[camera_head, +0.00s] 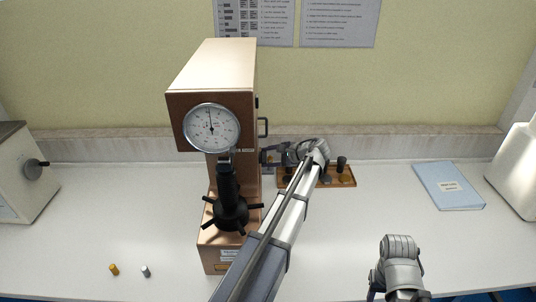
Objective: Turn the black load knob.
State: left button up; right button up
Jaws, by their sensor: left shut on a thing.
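The brown hardness tester (212,80) with a round white dial (211,127) stands left of the middle of the table. My left arm reaches up from the bottom middle to the tester's right side. There my left gripper (269,156) is shut against that side, just below the metal handle (263,127). It is shut on the black load knob, which is mostly hidden by the fingers and very small here. Of my right arm only a grey part shows at the bottom right; its gripper is out of the picture.
A wooden tray (343,183) with small dark pieces lies behind my left arm. A blue booklet (448,186) lies at the right. A brass piece (114,269) and a silver piece (146,271) stand front left. Other machines stand at both edges. The right middle table is clear.

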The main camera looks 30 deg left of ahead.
dwell(0.3)
pick_arm(q)
jog(key=o, duration=1.4)
jog(key=p+v, duration=0.4)
jog(key=v, duration=0.3)
jog(key=shift+d+r, duration=0.3)
